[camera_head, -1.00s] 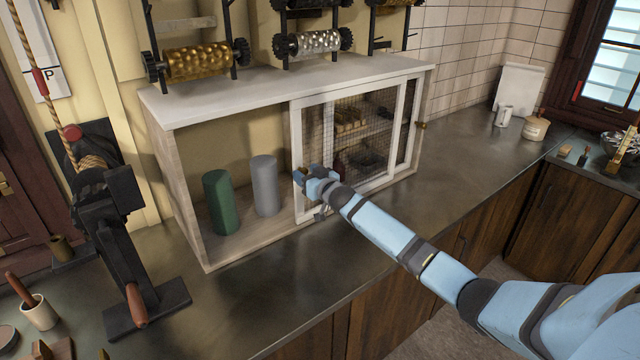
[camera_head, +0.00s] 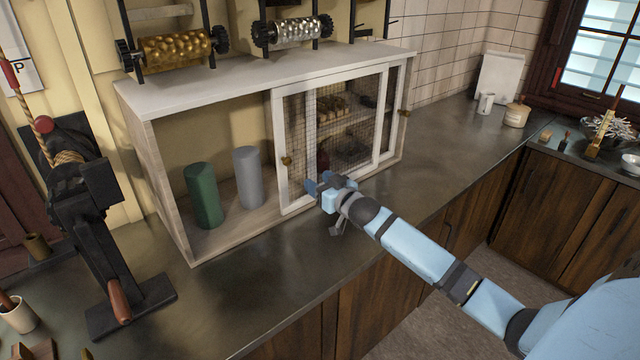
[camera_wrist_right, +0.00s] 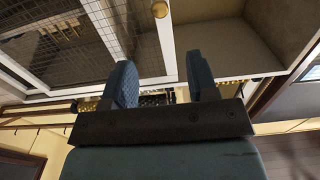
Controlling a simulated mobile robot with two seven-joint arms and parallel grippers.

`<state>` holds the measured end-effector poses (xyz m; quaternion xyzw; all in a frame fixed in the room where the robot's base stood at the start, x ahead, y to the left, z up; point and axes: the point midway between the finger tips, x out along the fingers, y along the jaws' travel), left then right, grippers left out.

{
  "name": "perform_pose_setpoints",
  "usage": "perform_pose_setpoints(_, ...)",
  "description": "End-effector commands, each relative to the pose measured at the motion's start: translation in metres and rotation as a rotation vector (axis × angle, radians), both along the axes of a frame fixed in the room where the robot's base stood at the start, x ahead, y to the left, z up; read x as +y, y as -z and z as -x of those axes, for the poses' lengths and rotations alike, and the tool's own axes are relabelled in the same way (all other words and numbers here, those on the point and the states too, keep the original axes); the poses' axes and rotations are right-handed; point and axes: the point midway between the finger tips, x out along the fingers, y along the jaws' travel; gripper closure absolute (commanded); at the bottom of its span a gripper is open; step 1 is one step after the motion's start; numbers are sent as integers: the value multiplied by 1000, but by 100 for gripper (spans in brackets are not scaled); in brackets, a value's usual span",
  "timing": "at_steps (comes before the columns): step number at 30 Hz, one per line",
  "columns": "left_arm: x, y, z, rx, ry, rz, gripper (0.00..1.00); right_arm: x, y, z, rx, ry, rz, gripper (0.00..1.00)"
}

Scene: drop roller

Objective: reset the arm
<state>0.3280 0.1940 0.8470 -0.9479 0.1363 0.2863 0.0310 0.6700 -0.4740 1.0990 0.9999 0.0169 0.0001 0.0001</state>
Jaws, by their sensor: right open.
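My right gripper (camera_head: 322,186) is open and empty in front of the white cabinet (camera_head: 170,93), near the lower left part of its sliding mesh door (camera_head: 279,130). In the right wrist view its two fingers (camera_wrist_right: 165,85) stand apart with nothing between them. The brass knob (camera_head: 287,161) on the door's left frame is clear of the gripper, and it also shows in the right wrist view (camera_wrist_right: 160,9). My left gripper is not in view.
A green cylinder (camera_head: 202,195) and a grey cylinder (camera_head: 248,177) stand in the cabinet's open left half. Gold (camera_head: 175,50) and silver (camera_head: 292,31) rollers sit in racks above. A black stand (camera_head: 105,220) is at left.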

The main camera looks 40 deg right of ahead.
Motion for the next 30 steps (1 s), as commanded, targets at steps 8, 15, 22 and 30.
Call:
perform_pose_setpoints(8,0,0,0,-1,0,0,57,0,0,0,0,0,0,47)
perform_pose_setpoints(15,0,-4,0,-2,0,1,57,21,28,16,46,-17,5,47)
perform_pose_setpoints(22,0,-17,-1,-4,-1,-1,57,109,127,103,230,-90,35,47)
perform_pose_setpoints(30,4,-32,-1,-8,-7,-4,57,219,201,250,453,-184,60,47)
